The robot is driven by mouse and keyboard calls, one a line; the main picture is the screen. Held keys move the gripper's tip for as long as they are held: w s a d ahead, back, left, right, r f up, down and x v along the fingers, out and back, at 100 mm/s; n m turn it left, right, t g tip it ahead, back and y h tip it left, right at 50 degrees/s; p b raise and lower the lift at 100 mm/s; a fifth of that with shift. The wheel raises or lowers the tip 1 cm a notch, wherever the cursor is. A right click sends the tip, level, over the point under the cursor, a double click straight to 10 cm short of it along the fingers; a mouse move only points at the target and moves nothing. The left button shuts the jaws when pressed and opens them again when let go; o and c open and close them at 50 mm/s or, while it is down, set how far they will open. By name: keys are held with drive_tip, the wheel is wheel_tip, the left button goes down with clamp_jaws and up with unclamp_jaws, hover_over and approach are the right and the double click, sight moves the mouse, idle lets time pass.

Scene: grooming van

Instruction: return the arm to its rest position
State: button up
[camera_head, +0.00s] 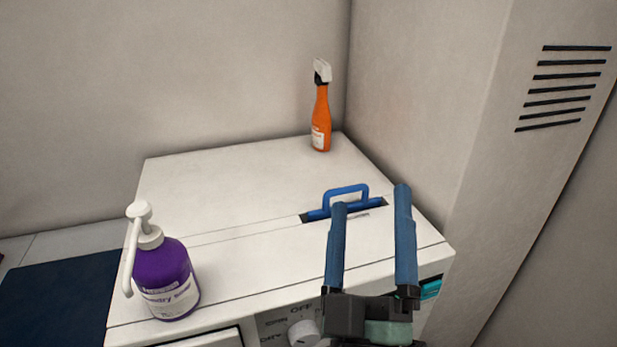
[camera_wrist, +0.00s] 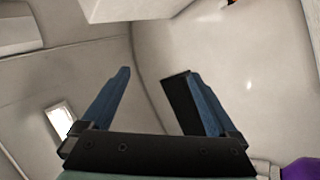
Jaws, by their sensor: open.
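My gripper (camera_head: 371,208) is in the lower right of the head view, with its two blue fingers apart and nothing between them. It appears in front of the white machine's top, near the front right edge; how far above it, I cannot tell. In the wrist view my gripper (camera_wrist: 152,85) is also spread and empty, against pale walls.
The white machine (camera_head: 220,190) carries a purple pump bottle (camera_head: 166,280) at the front left and an orange spray bottle (camera_head: 321,122) at the back right. Its front has a knob (camera_head: 304,333). A vented wall panel (camera_head: 470,100) stands close on the right. The machine's middle left is clear.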

drive_tip(key=s+a+r+m+t+y, duration=0.1)
drive_tip(key=s+a+r+m, duration=0.1)
drive_tip(key=r, duration=0.7)
drive_tip(key=s+a+r+m+t+y, duration=0.1)
drive_tip(key=s+a+r+m, duration=0.1)
drive_tip(key=r, duration=0.6)
drive_tip(key=s+a+r+m+t+y, duration=0.1)
drive_tip(key=s+a+r+m, duration=0.1)
drive_tip(key=r, duration=0.7)
drive_tip(key=shift+s+a+r+m, duration=0.3)
drive_tip(key=shift+s+m, duration=0.1)
drive_tip(key=shift+m, duration=0.4)
drive_tip(key=shift+c, duration=0.2)
